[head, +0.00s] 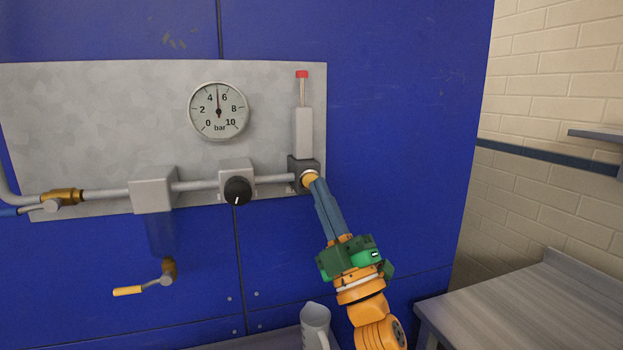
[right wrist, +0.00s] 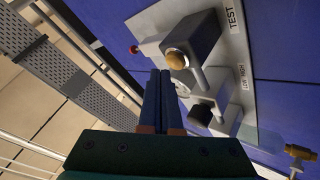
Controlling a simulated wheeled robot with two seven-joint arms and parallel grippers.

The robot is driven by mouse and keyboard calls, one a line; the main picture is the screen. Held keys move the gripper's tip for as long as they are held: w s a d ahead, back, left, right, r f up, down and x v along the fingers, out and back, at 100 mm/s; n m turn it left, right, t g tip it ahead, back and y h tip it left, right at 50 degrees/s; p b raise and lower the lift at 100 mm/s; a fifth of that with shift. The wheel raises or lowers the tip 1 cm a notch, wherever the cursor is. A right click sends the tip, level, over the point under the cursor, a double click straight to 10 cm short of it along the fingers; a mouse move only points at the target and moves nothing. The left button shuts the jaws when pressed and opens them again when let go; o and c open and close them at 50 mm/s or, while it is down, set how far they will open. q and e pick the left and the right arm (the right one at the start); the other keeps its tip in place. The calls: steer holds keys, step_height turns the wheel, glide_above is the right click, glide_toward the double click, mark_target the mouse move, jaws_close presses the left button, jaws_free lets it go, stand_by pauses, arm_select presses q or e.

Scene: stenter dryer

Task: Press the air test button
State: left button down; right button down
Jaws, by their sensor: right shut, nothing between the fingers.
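The air test button is a round brass knob (head: 309,179) on a dark grey block (head: 298,166) at the right end of the pipe. In the right wrist view the brass button (right wrist: 176,60) sits on its block beside the label TEST (right wrist: 233,20). My right gripper (head: 314,184) is shut and empty, its fingertips right at the button in the head view. In the right wrist view the fingertips (right wrist: 160,73) are just below and left of the button. I cannot tell whether they touch it. My left gripper is not in view.
A pressure gauge (head: 218,111) reads about 5 bar. A black regulator knob (head: 237,190) is left of the button block. A white cylinder with a red top (head: 303,125) stands above it. A yellow-handled valve (head: 128,291) hangs lower left. A jug (head: 316,324) and grey bench (head: 540,300) are below.

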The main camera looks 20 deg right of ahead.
steer(key=s+p, duration=0.1)
steer(key=s, duration=0.4)
steer(key=shift+p, duration=0.4)
stand_by(0.6)
